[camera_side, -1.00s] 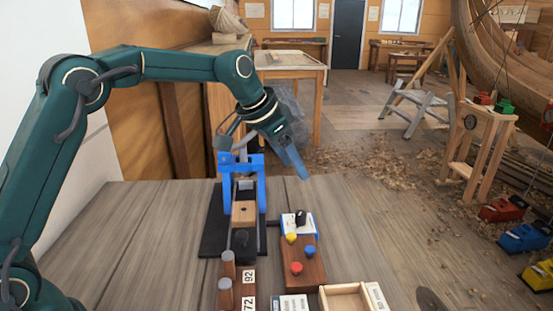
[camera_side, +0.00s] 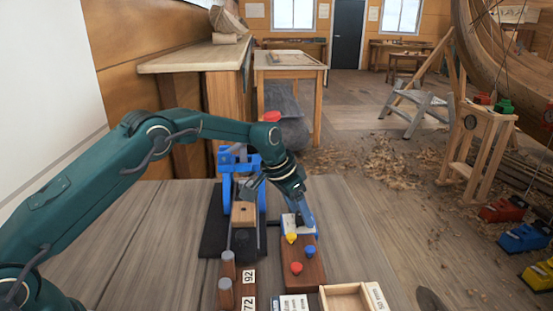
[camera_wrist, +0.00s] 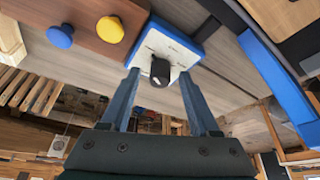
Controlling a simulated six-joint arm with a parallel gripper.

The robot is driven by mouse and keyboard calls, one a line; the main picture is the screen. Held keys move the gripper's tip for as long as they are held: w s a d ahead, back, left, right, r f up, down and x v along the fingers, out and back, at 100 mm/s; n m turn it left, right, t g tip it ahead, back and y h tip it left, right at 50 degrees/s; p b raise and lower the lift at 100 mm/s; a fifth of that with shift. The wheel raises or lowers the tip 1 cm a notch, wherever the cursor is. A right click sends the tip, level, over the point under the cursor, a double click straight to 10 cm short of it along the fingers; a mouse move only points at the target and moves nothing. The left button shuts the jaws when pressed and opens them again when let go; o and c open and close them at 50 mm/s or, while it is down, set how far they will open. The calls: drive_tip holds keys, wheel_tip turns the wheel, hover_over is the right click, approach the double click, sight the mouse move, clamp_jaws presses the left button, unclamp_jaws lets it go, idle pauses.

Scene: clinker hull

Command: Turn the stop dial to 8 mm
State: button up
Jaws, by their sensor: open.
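The stop dial is a black knob (camera_wrist: 160,72) on a white plate with a blue edge (camera_wrist: 190,50), seen in the wrist view between and just beyond my fingertips. In the side view the plate (camera_side: 288,221) stands at the far end of the brown control box, and the knob is mostly hidden behind my fingers. My gripper (camera_side: 304,222) points down at the plate from above; in the wrist view its two blue fingers (camera_wrist: 160,88) are apart, one on each side of the knob. I cannot tell whether either finger touches it. The dial's marks are too small to read.
The brown box (camera_side: 306,262) carries a yellow button (camera_side: 291,238), a blue button (camera_side: 310,250) and a red button (camera_side: 297,268). A blue-framed press (camera_side: 225,185) with a wooden block (camera_side: 243,213) stands left. A wooden tray (camera_side: 345,298) and wooden pegs (camera_side: 228,264) are nearer.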

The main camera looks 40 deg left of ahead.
clamp_jaws()
drive_tip(key=shift+m, duration=0.3)
drive_tip(key=shift+a+m+g+h, duration=0.1)
drive_tip(key=shift+m+g+h, duration=0.3)
drive_tip(key=shift+m, duration=0.85)
drive_tip(key=shift+m+g+h, duration=0.1)
drive_tip(key=shift+m+h, duration=0.5)
drive_tip(key=shift+m, duration=0.65)
unclamp_jaws()
